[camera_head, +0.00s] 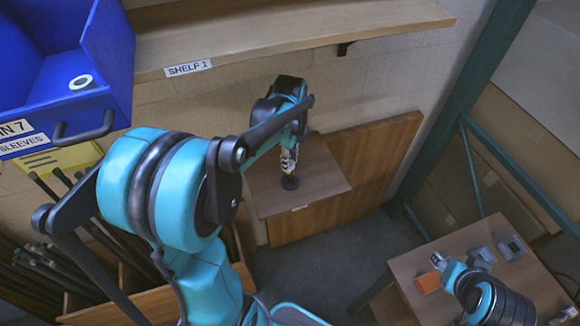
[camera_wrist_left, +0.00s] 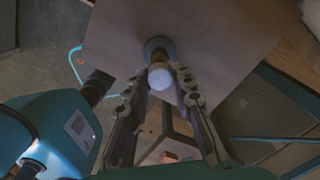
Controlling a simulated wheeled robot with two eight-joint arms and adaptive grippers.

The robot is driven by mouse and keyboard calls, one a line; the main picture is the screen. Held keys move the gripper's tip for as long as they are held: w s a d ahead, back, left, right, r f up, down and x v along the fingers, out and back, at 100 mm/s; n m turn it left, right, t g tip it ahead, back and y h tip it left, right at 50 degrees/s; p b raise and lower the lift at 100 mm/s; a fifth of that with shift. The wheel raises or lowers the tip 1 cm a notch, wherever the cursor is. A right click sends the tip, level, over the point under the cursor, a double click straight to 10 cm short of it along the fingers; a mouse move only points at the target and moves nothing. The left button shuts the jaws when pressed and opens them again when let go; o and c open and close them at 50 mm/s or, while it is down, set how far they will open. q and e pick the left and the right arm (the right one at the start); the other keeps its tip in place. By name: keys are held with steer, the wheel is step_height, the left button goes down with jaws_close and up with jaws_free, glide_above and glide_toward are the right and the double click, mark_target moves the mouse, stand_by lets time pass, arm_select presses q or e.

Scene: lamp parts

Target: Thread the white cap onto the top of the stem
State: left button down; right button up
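The white cap (camera_wrist_left: 160,78) is a pale round piece between my left gripper's fingertips in the left wrist view. A brass-coloured stem (camera_wrist_left: 158,56) shows just behind it, on a round grey base (camera_wrist_left: 157,44). In this view the cap lies in line with the stem; how far they are joined I cannot tell. My left gripper (camera_head: 289,158) points down over the dark base (camera_head: 290,183) in the head view and hides most of the stem. Its fingers look closed against the cap's sides. My right arm's end (camera_head: 452,272) is by the right-hand table, its fingers unclear.
The stem stands on a small wooden table (camera_head: 325,176) against a brown panel (camera_head: 375,155). A blue bin (camera_head: 110,50) and a shelf (camera_head: 290,28) are above. The right table (camera_head: 535,268) holds an orange block (camera_head: 428,283) and grey parts (camera_head: 481,256). Green posts (camera_head: 462,105) stand right.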

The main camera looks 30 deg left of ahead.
arm_select(q)
steer(key=m, duration=0.4)
steer(key=shift+m, duration=1.5)
steer(key=shift+m, duration=0.5)
steer(key=c, duration=1.7)
jaws_free()
steer(key=shift+m, duration=0.6)
steer(key=shift+c, duration=0.2)
steer(key=o, duration=0.5)
